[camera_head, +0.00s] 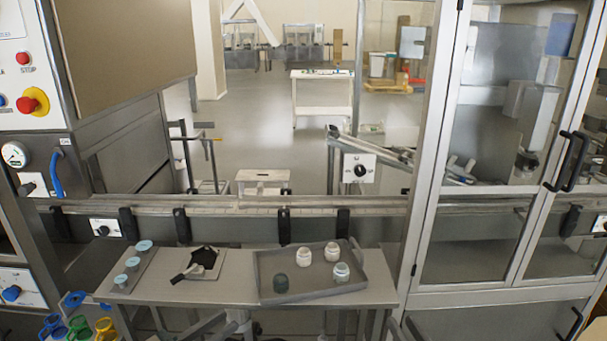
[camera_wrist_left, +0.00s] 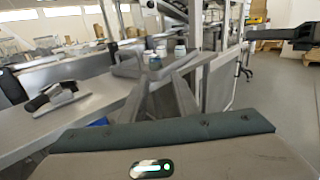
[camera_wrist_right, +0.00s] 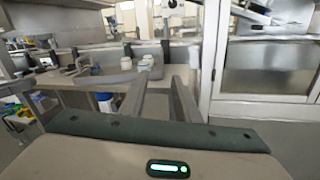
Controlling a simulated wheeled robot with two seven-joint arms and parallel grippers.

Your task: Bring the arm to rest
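My left gripper (camera_wrist_left: 160,86) shows in the left wrist view with its two fingers apart and nothing between them. My right gripper (camera_wrist_right: 160,86) in the right wrist view also has its fingers apart and is empty. Both face the work table from a distance and touch nothing visible. I cannot clearly make out either gripper in the head view.
Three pale blue-topped pieces (camera_head: 132,263) stand on a strip at the table's left. A black-handled tool (camera_head: 203,258) lies on a plate beside the tray. Coloured containers (camera_head: 78,327) stand at lower left. A glazed cabinet (camera_head: 505,150) stands at right. A metal rail (camera_head: 230,206) runs behind the table.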

